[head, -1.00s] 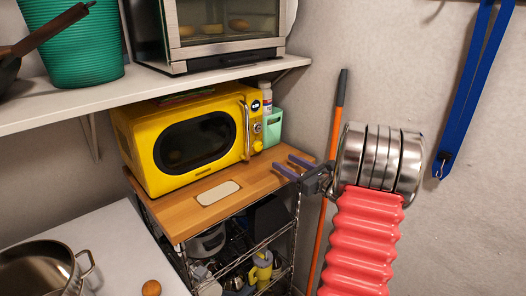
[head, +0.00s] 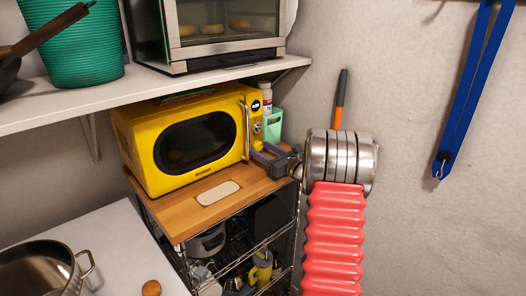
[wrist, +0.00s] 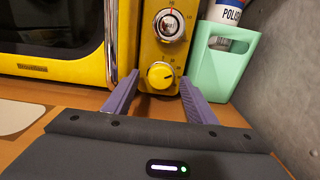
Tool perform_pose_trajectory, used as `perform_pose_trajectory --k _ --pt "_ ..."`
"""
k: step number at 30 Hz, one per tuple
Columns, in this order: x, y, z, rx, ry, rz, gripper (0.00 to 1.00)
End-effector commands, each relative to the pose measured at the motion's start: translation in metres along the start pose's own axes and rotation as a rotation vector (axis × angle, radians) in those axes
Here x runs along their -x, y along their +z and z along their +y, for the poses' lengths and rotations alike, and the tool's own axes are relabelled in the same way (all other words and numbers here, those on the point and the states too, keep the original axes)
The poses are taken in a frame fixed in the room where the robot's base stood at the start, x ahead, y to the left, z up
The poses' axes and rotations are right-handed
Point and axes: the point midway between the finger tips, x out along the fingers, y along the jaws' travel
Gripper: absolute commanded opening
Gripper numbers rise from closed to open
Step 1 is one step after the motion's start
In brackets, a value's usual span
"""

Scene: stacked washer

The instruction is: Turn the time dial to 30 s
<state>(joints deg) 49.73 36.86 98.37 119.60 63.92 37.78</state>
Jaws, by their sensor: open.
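The yellow microwave (head: 190,140) stands on a wooden board. In the wrist view its panel has a chrome upper dial (wrist: 170,25) with a red pointer and a scale. Below it is a yellow lower dial (wrist: 161,75) with a dark pointer mark and a smaller scale. The print is too small to tell which is the time dial. My gripper (head: 263,153) is open beside the panel's lower part. In the wrist view its two purple fingers (wrist: 160,84) are on either side of the lower dial, with the dial between their tips. Contact cannot be told.
A mint-green holder (wrist: 222,60) with a bottle (wrist: 232,14) stands close right of the panel. The chrome door handle (wrist: 109,40) is close on the left. The wooden board (head: 170,213) lies below, and a white shelf (head: 180,88) with a toaster oven (head: 215,35) is above.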

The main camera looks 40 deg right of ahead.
Motion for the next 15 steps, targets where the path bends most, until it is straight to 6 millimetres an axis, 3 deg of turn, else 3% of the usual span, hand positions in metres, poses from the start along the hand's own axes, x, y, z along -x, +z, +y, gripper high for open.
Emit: perform_pose_trajectory --k 8,15 --pt "-0.0007 -0.0001 -0.0002 0.0 0.0 0.0 0.51" --pt "-0.0005 -0.0001 -0.0002 0.0 0.0 0.0 0.34"
